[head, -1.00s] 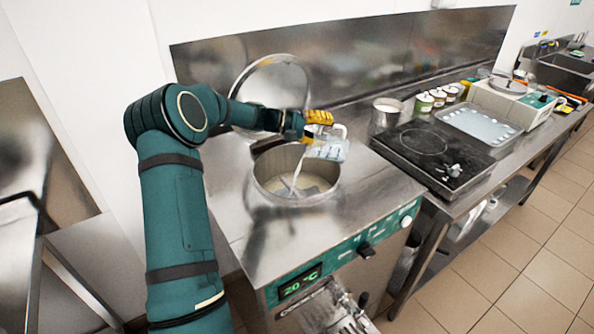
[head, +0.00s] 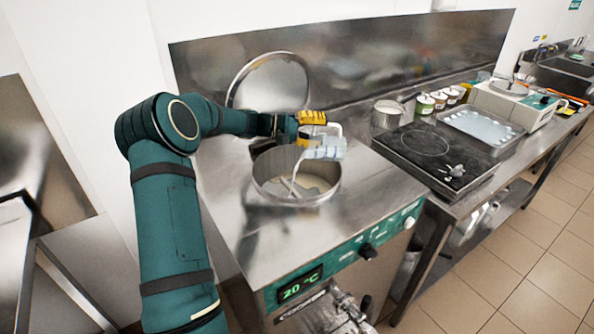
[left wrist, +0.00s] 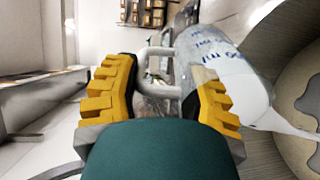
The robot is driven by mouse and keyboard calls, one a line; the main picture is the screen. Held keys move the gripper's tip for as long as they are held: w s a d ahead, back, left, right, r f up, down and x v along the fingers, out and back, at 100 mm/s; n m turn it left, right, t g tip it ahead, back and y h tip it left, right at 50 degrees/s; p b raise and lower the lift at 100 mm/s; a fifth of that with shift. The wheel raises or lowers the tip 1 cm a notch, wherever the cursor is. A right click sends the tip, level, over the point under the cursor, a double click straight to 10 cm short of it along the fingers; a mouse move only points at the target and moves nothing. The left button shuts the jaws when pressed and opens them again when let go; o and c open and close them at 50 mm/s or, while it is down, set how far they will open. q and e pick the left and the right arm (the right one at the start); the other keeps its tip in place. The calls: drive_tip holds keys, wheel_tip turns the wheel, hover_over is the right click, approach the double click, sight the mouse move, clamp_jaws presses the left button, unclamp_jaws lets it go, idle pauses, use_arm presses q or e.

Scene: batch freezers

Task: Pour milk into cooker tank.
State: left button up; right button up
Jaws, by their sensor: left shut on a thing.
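My left gripper (head: 312,118) is shut on the handle of a clear measuring jug (head: 326,150). The jug is tilted over the open round cooker tank (head: 262,190), and a white stream of milk (head: 296,172) runs from it into the tank. Pale liquid (head: 312,186) covers part of the tank's bottom. In the left wrist view, the yellow fingers (left wrist: 160,98) are on both sides of the jug's handle, and the jug (left wrist: 215,65) with blue markings lies tipped to the right. The tank (left wrist: 292,60) shows at the right edge there. My right gripper is not in view.
The tank's round lid (head: 270,85) stands open behind it. The machine's display (head: 300,284) reads 20 °C. To the right are a metal pot (head: 387,116), a black hob (head: 425,155), a tray (head: 480,128), several small jars (head: 440,100) and a scale (head: 510,100).

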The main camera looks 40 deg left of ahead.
use_arm(q)
drive_tip(key=shift+s+a+t+h+b, duration=0.1)
drive_tip(key=shift+s+t+h+b, duration=0.15)
drive_tip(key=shift+b, duration=0.35)
drive_tip(key=shift+s+a+r+t+h+b, duration=0.25)
drive_tip(key=shift+a+t+h+b, duration=0.15)
drive_tip(key=shift+b, duration=0.45)
